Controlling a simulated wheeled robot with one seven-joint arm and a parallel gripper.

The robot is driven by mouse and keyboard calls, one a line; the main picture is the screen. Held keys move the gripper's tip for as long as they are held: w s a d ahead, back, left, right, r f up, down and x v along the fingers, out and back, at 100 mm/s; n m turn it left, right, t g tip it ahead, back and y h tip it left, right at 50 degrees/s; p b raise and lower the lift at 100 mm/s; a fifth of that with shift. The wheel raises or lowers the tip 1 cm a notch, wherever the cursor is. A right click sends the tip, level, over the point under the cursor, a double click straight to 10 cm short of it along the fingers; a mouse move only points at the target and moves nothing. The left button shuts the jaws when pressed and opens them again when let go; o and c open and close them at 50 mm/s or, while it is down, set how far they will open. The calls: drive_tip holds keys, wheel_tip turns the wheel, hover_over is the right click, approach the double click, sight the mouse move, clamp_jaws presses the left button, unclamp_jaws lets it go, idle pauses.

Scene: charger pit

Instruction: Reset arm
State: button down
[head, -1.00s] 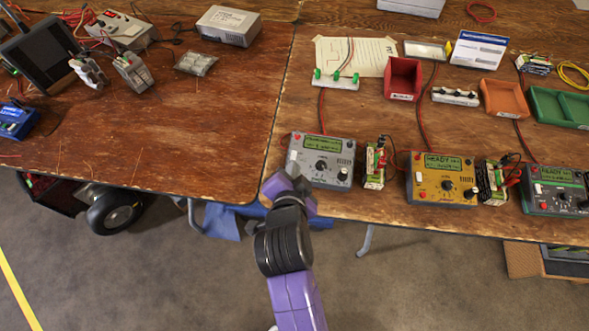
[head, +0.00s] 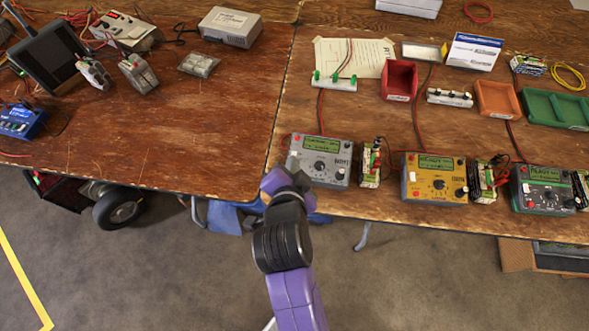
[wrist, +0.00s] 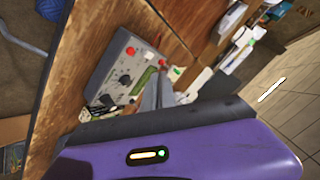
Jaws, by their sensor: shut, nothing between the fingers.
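My purple and black arm (head: 283,246) reaches up from the bottom of the head view to the front edge of the right table. My gripper (head: 293,165) is at its end, beside the left side of the grey charger (head: 321,160). In the wrist view its grey fingers (wrist: 158,92) are together and empty, in front of the grey charger (wrist: 125,68). They overlap the charger in the picture; I cannot tell whether they touch it. The purple housing fills the bottom of the wrist view and hides part of the table.
A yellow charger (head: 435,179) and a dark green-edged charger (head: 543,189) stand along the front edge, with battery packs (head: 371,165) between. A red bin (head: 399,80) and orange bin (head: 497,99) stand behind. The left table (head: 190,120) has clear room. Floor (head: 160,270) lies open in front.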

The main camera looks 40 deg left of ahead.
idle(0.5)
wheel_tip(320, 180, up, 6)
drive_tip(key=a+n+t+y, duration=0.1)
drive_tip(key=a+n+y, duration=0.1)
drive_tip(key=n+y, duration=0.15)
drive_tip(key=s+d+r+n+t, duration=0.2)
drive_tip(key=s+d, duration=0.1)
drive_tip(key=d, duration=0.8)
drive_tip(key=s+d+r+n+t, duration=0.1)
drive_tip(key=s+d+n+t, duration=0.1)
drive_tip(key=d, duration=0.9)
drive_tip(key=s+d+m+h, duration=0.3)
drive_tip(key=s+d+h, duration=0.2)
drive_tip(key=s+d, duration=0.3)
drive_tip(key=s+d+r+m+h, duration=0.1)
drive_tip(key=s+d+m+h, duration=0.2)
drive_tip(key=d, duration=1)
drive_tip(key=s+h, duration=0.2)
drive_tip(key=s, duration=0.3)
drive_tip(key=shift+s+d+r+t, duration=0.25)
drive_tip(key=shift+d+r+t, duration=0.05)
drive_tip(key=shift+d+t, duration=0.1)
drive_tip(key=shift+f, duration=0.15)
